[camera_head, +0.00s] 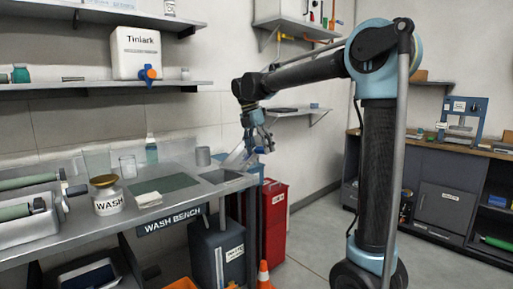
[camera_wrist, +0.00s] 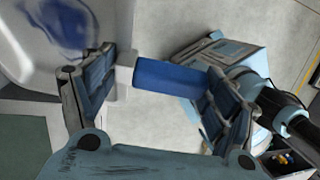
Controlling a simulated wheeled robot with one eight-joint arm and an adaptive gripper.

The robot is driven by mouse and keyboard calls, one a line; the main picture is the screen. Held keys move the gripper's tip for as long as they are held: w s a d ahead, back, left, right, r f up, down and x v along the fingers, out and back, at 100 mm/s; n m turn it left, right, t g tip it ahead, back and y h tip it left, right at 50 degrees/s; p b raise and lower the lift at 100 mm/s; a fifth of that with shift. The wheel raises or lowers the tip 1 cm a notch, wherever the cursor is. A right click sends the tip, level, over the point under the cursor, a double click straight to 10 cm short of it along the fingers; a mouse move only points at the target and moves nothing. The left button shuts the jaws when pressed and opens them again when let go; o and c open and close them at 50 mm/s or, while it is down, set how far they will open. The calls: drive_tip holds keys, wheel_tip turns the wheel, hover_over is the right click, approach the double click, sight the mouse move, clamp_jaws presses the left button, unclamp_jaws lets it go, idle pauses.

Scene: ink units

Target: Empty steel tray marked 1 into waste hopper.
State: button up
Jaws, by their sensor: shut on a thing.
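My gripper (camera_head: 258,143) hangs over the right end of the wash bench. In the wrist view its fingers (camera_wrist: 170,72) lie on both ends of a blue handle (camera_wrist: 165,80) and are shut on it. A pale collar joins the handle to a steel tray (camera_wrist: 30,55), partly cut off at upper left, with a dark blue patch inside. In the head view the tray appears as a pale slanted shape (camera_head: 238,157) below the gripper. Its number does not show. A red bin (camera_head: 272,220) and a dark grey bin (camera_head: 215,250) stand below; I cannot read which is the waste hopper.
The bench (camera_head: 150,213) carries a wash jar (camera_head: 107,198), glass beakers, a grey cup (camera_head: 203,156) and trays with green rollers. A recessed opening (camera_head: 222,176) lies near its right end. An orange cone (camera_head: 264,275) stands on the floor. Floor right of the red bin is clear.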

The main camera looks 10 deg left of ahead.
drive_tip(key=shift+w+d+f+g+y, duration=0.2)
drive_tip(key=shift+d+f+y, duration=0.15)
drive_tip(key=shift+f, duration=0.1)
drive_tip(key=shift+w+d+f+g+y, duration=0.2)
drive_tip(key=shift+d+f+y, duration=0.1)
drive_tip(key=shift+f, duration=0.15)
wheel_tip(320, 180, down, 7)
drive_tip(key=w+d+g+y, duration=0.1)
drive_tip(key=d+g+y, duration=0.1)
drive_tip(key=y, duration=0.2)
drive_tip(key=shift+g, duration=0.4)
drive_tip(key=shift+w+f, duration=0.1)
